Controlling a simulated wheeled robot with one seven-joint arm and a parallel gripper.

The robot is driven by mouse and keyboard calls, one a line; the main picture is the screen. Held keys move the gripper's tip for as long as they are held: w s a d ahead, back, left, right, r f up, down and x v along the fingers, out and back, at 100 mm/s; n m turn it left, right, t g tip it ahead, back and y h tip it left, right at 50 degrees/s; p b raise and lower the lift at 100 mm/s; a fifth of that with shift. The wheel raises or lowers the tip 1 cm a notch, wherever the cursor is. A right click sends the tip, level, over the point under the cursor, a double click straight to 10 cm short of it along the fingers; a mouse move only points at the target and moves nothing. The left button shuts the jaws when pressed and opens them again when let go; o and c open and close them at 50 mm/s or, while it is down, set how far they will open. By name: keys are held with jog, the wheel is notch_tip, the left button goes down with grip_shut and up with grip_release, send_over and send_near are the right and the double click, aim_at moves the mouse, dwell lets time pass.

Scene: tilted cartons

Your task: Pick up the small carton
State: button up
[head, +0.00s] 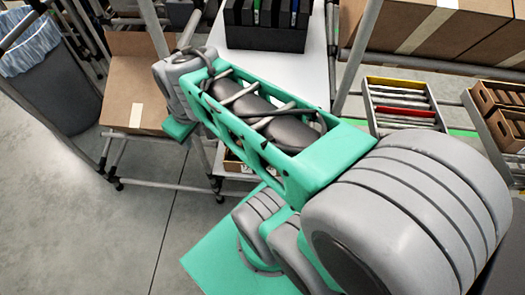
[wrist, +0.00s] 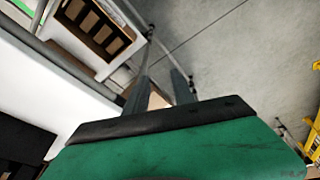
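A brown carton (head: 135,70) with a pale tape patch sits tilted on a tube-frame rack at the left in the head view. It looks smaller than the cartons at the upper right. My arm's wrist is just to its right and covers part of that side. My gripper (wrist: 161,78) shows two grey fingers standing apart in the wrist view, so it is open. A small brown patch (wrist: 158,101) shows low between the fingers; I cannot tell whether it is the carton. In the head view the fingers are hidden.
A white table (head: 285,75) carries a black bin (head: 267,25). Large cartons (head: 435,25) with tape lie at the upper right. A crate of coloured items (head: 402,103) stands at the right. A grey waste bin (head: 55,85) is far left. The floor at lower left is clear.

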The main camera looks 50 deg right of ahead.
jog(key=d+f+n+b, duration=0.2)
jog(key=d+f+b, duration=0.4)
jog(key=f, duration=0.5)
jog(key=d+f+n+b, duration=0.35)
jog(key=f+b, duration=0.35)
jog(key=f, duration=0.5)
jog(key=y+b, duration=0.3)
jog(key=b, duration=0.8)
send_near(252, 174)
jog(key=shift+m+t, duration=0.25)
jog(key=shift+t, duration=0.05)
jog(key=b+x, duration=0.2)
jog(key=x, duration=0.1)
jog(key=b+x, duration=0.2)
jog(key=shift+s+f, duration=0.3)
jog(key=shift+r, duration=0.1)
jog(key=shift+c, duration=0.4)
grip_shut()
